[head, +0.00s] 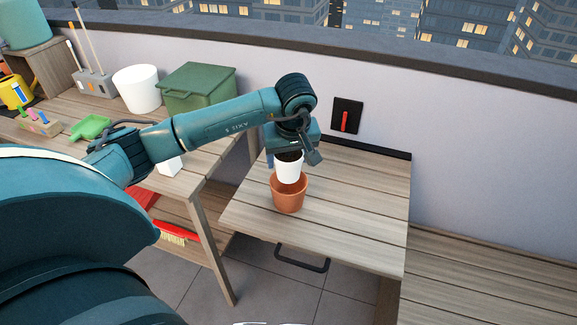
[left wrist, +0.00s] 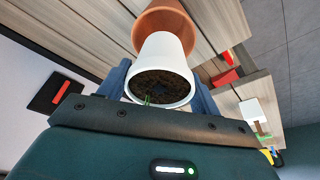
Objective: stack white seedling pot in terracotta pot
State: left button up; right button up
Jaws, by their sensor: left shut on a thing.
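The white seedling pot (head: 288,172) is upright in my left gripper (head: 289,158), with dark soil and a small green sprout inside, seen in the left wrist view (left wrist: 162,50). The gripper's blue fingers are shut on opposite sides of it. The terracotta pot (head: 289,199) stands upright on the wooden table directly below. The white pot's lower end overlaps the terracotta mouth in the head view; I cannot tell how far it is inside. The terracotta pot also shows behind the white pot in the left wrist view (left wrist: 164,17). My right gripper is out of view.
The slatted table (head: 350,215) is clear around the terracotta pot. A wall with a black plate and red switch (head: 346,118) rises behind. The left bench holds a green bin (head: 198,90), a white bucket (head: 138,88) and a green scoop (head: 92,127).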

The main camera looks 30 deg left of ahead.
pick_arm(q)
notch_tip(320, 180, down, 3)
jog(key=shift+r, duration=0.1)
jog(key=shift+f, duration=0.3)
jog(key=shift+f+b, duration=0.35)
jog(key=shift+b, duration=0.25)
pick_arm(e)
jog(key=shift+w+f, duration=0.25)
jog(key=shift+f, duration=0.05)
pick_arm(q)
jog(key=o, duration=1.1)
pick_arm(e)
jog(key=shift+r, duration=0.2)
